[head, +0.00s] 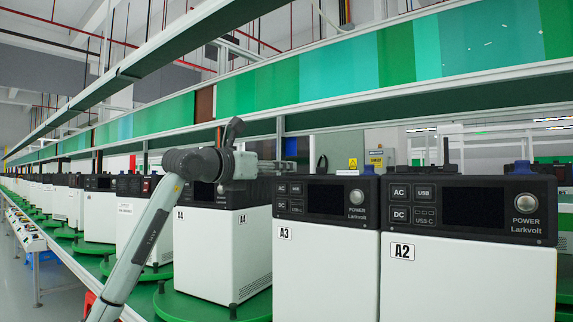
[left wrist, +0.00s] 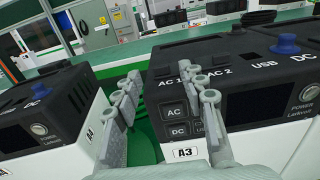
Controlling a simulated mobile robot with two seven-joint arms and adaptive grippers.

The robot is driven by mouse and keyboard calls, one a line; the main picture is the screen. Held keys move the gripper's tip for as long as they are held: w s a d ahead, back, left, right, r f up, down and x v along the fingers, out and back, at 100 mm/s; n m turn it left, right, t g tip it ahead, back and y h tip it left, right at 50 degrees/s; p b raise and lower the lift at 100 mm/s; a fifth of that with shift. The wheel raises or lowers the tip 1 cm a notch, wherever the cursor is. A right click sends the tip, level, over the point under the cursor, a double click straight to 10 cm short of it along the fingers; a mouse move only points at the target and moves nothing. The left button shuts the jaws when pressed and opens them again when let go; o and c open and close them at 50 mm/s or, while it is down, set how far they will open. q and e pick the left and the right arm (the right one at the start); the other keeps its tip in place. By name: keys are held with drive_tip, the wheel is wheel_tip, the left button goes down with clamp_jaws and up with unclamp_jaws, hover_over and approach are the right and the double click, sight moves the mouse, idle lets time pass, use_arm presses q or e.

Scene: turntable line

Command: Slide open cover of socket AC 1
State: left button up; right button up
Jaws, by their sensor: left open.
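The power station A3 (head: 325,270) is a white box with a black top and front panel, standing left of A2 in the head view. In the left wrist view its top edge carries the labels AC 1 (left wrist: 170,82), AC 2, USB and DC. The AC 1 socket cover is dark and small behind its label, partly hidden by a finger; I cannot tell its position. My left gripper (head: 281,166) is at the upper left of A3 in the head view. My right gripper is not in view.
Power station A2 (head: 465,285) stands close to the right of A3. Station A4 (head: 210,250) stands to the left on a green turntable (head: 205,306), and several more boxes line up behind it. A shelf (head: 420,75) runs above the line.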

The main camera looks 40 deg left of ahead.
use_arm(q)
drive_tip(key=shift+w+d, duration=0.1)
drive_tip(key=shift+w, duration=1.35)
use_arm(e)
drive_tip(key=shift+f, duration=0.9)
use_arm(q)
clamp_jaws()
